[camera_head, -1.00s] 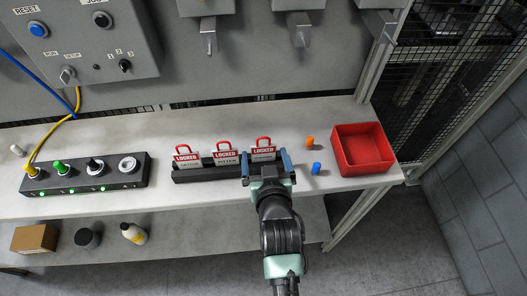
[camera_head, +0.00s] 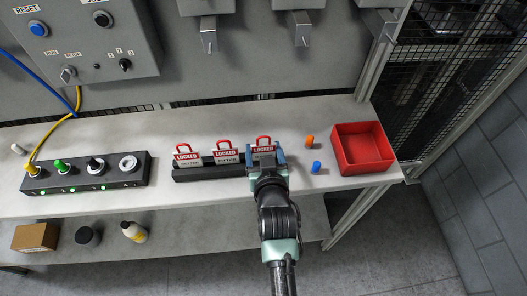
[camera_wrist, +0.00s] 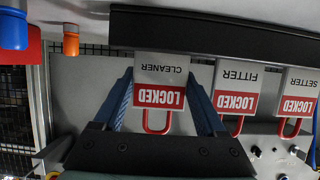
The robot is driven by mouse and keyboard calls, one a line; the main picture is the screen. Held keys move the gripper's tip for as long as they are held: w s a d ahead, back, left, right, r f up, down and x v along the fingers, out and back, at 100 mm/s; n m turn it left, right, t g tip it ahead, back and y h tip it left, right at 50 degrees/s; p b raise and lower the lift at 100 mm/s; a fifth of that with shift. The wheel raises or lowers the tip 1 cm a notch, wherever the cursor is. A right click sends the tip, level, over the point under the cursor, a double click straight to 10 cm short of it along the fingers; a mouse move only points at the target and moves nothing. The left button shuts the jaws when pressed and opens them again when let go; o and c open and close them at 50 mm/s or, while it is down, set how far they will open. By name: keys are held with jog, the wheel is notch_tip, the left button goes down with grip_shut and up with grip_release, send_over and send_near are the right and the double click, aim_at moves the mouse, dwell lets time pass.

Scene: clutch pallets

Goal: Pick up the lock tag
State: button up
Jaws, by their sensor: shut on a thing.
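Three white-and-red lock tags with red shackles stand in a black holder (camera_head: 208,174) on the bench. The rightmost in the head view, the cleaner tag (camera_head: 263,149), also shows upside down in the wrist view (camera_wrist: 160,75). The fitter tag (camera_head: 227,156) is in the middle and the setter tag (camera_head: 187,159) is at the left. My gripper (camera_head: 266,158) is shut on the cleaner tag, with a blue finger at each side edge. The tag's base is still at the holder. The fingers hide part of the tag in the head view.
A red bin (camera_head: 362,148) stands at the right end of the bench. An orange peg (camera_head: 309,141) and a blue peg (camera_head: 316,167) stand between bin and holder. A black switch box (camera_head: 85,174) lies at the left. Bare bench lies left of the holder.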

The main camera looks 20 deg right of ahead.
notch_tip(320, 180, up, 10)
jog(key=shift+r, duration=0.1)
dwell(0.4)
dwell(0.5)
